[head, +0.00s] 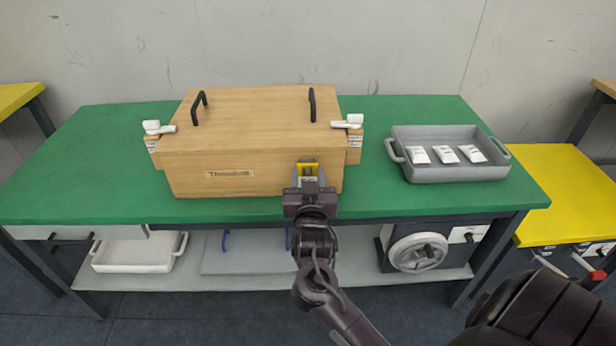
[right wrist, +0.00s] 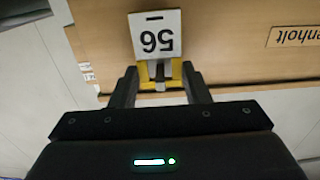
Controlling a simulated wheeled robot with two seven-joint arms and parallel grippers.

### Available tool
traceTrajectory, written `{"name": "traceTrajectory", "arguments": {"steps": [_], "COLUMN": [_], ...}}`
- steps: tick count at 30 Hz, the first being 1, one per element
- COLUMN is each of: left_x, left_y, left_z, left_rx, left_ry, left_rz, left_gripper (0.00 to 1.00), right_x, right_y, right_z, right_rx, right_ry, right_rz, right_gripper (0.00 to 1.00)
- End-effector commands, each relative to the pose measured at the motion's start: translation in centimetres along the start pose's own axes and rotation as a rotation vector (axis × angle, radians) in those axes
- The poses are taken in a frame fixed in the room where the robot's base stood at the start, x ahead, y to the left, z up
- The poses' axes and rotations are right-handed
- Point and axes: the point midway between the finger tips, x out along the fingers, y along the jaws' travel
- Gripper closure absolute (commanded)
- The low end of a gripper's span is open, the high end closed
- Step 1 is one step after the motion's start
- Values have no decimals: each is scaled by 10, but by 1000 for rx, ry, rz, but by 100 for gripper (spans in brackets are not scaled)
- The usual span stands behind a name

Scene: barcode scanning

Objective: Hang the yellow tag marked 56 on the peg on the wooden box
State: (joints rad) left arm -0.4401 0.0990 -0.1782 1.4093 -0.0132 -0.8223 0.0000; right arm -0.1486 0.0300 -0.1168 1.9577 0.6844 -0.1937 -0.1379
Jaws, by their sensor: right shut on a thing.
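The yellow tag (head: 308,168) is held upright in front of the right part of the wooden box's (head: 215,157) front face. In the right wrist view, the tag (right wrist: 155,35) shows a white face with 56 upside down and a dark slot near its far edge. My right gripper (head: 309,186) is shut on the tag's yellow end, and its fingers (right wrist: 159,80) show on both sides of it. The tag is close to the box front; I cannot tell whether they touch. I cannot make out the peg. My left gripper is not in view.
The box has two black handles and white latches on its lid, and stands on a green table (head: 90,160). A grey tray (head: 455,174) with several white packets stands at the right. Free table lies between them. A lower shelf holds a white tray (head: 137,258) and a handwheel unit (head: 418,252).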

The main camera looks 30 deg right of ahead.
Motion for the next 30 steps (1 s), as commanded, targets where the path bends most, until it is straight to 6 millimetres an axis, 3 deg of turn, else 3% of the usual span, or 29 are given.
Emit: {"name": "traceTrajectory", "arguments": {"steps": [6,14,15,20,30], "left_x": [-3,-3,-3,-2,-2], "left_y": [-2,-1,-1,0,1], "left_z": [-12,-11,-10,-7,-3], "left_rx": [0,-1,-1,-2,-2], "left_ry": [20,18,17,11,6], "left_rz": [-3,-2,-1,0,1], "left_gripper": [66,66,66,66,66], "right_x": [0,0,0,0,-4], "right_y": [0,0,0,0,0], "right_z": [0,0,0,0,0], "right_rx": [1,1,1,1,1], "right_ry": [1,1,1,1,0], "right_rz": [0,0,0,0,-1], "right_gripper": [79,79,55,34,32]}}
